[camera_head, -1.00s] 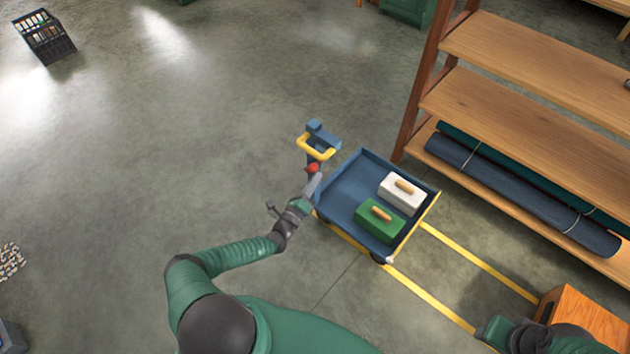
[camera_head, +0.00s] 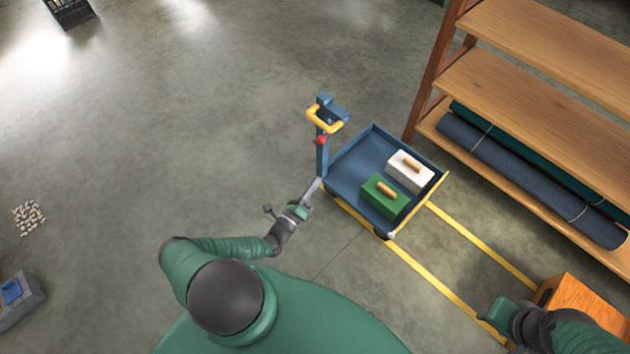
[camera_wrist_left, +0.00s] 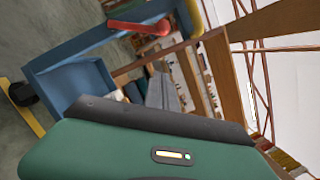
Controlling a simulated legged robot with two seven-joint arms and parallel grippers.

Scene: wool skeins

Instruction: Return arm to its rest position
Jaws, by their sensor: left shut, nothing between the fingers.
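My left arm reaches forward from the lower left in the head view. Its gripper (camera_head: 314,187) is shut and empty, just left of the blue cart's near left corner. In the head view I cannot tell whether it touches the cart. The blue cart (camera_head: 345,172) carries a white box (camera_head: 410,171) and a green box (camera_head: 385,196), each with a wooden handle. Its post has a yellow handle (camera_head: 325,124) and a red knob (camera_head: 320,140); the red part also shows in the left wrist view (camera_wrist_left: 140,27). My right arm shows at the lower right, its fingertips not visible.
A wooden shelf (camera_head: 520,100) with rolled mats (camera_head: 530,180) stands at the right. A wooden box (camera_head: 580,305) is at the lower right. Yellow floor lines (camera_head: 435,287) run from the cart. A grey bin (camera_head: 18,300) stands at lower left.

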